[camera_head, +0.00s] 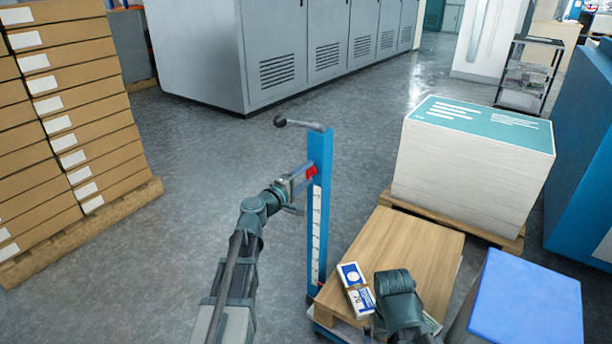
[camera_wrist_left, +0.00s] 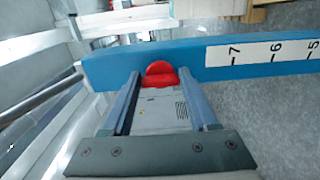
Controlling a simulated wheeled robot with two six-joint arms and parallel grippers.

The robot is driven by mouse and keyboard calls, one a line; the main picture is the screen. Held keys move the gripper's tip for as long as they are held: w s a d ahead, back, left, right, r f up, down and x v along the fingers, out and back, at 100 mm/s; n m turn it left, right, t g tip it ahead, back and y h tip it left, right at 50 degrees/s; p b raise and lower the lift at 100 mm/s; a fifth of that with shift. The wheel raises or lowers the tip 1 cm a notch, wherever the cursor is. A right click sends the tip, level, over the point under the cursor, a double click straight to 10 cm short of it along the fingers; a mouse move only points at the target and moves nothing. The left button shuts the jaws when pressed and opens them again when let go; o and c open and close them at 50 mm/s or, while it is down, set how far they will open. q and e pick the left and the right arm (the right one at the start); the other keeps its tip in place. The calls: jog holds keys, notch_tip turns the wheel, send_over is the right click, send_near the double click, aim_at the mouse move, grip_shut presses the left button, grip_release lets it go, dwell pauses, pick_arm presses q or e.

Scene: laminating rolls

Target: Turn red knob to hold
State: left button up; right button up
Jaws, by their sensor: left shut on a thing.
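The red knob (camera_head: 311,171) sits on the side of a blue upright post (camera_head: 319,215) with a white numbered scale. My left gripper (camera_head: 300,180) reaches the post from the left at the knob's height. In the left wrist view the red knob (camera_wrist_left: 160,75) lies between the two fingertips of my left gripper (camera_wrist_left: 160,82), against the blue post (camera_wrist_left: 120,65). The gripper is shut on the knob. My right arm shows at the bottom of the head view, but its fingers cannot be seen.
A grey lever with a dark ball (camera_head: 280,121) sticks out left from the post top. A wooden platform (camera_head: 400,250) carries a blue and white box (camera_head: 356,288). A paper stack (camera_head: 470,165) stands behind, cartons (camera_head: 75,120) at left. Floor left of the post is clear.

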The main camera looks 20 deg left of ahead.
pick_arm(q)
jog(key=o, duration=1.4)
jog(key=shift+s, duration=0.15)
jog(key=v, duration=1.3)
jog(key=shift+s+a, duration=0.1)
jog(key=shift+s, duration=0.2)
jog(key=shift+w, duration=0.1)
jog(key=x, duration=1.3)
jog(key=shift+w, duration=0.35)
